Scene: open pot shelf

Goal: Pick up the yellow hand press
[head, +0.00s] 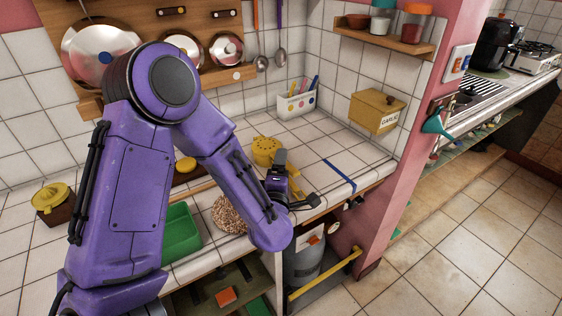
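The yellow hand press (266,149) lies on the white tiled counter, its round dotted head toward the back wall. A yellow handle part shows between the dark fingers of my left gripper (296,178). The gripper is at the handle end of the press, with its fingers spread apart, one toward the back and one toward the right. Whether a finger touches the handle cannot be told. Part of the press is hidden behind my purple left arm and gripper. My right gripper is not in view.
A woven round mat (229,214) and a green tray (181,236) are near the counter's front, partly behind my arm. A white utensil holder (297,103) and a yellow garlic box (377,111) are farther back. A pink wall edge (402,175) bounds the right.

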